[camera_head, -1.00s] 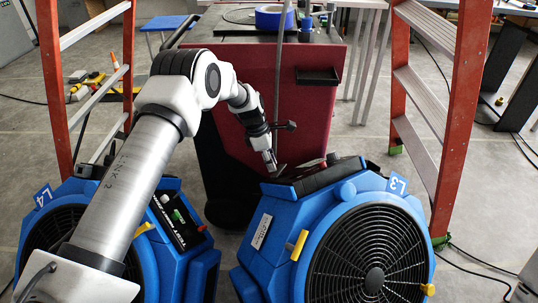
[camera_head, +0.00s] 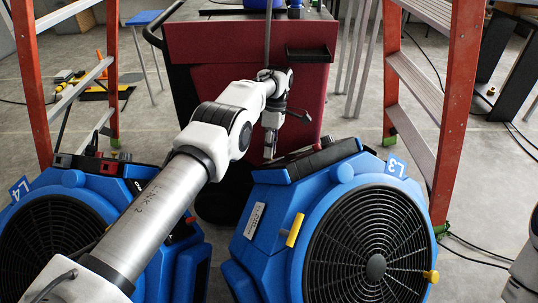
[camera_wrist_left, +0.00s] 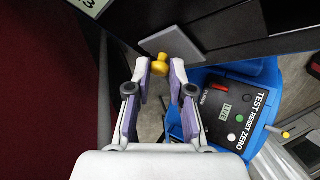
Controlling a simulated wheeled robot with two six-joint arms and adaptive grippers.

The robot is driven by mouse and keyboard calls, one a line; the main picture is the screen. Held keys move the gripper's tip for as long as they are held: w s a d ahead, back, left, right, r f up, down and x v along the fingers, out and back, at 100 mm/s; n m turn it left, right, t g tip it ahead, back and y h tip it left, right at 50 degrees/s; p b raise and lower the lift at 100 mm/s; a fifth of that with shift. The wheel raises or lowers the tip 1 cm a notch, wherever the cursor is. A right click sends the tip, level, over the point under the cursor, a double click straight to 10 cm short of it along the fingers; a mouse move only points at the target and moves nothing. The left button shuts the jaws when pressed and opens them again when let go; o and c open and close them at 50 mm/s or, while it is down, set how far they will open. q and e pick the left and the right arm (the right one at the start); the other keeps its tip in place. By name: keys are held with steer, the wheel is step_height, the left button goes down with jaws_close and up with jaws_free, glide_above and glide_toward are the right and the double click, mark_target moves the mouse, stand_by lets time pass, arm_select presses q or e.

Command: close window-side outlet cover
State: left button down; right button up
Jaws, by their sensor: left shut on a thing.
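A yellow knob (camera_wrist_left: 160,63) sits on a grey square plate (camera_wrist_left: 175,44) at a dark edge in the left wrist view. The plate looks like an outlet cover; I cannot tell whether it is the window-side one. My left gripper (camera_wrist_left: 160,70) is shut on the knob, one finger on each side. In the head view, the same gripper (camera_head: 268,152) points down at the left rear of the blue blower marked L3 (camera_head: 300,200). The plate and knob are not distinguishable there. My right gripper is out of view.
A second blue blower, L4 (camera_head: 75,185), stands left behind my arm. A red cart (camera_head: 205,90) stands directly behind the gripper. Orange ladders (camera_head: 38,85) flank the scene, with another on the right (camera_head: 455,110). A test panel (camera_wrist_left: 235,112) lies right of the fingers.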

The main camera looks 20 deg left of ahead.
arm_select(q)
steer(key=shift+f, duration=0.1)
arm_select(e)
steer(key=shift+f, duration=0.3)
arm_select(q)
steer(key=c, duration=1.3)
jaws_free()
steer(key=shift+d, duration=0.1)
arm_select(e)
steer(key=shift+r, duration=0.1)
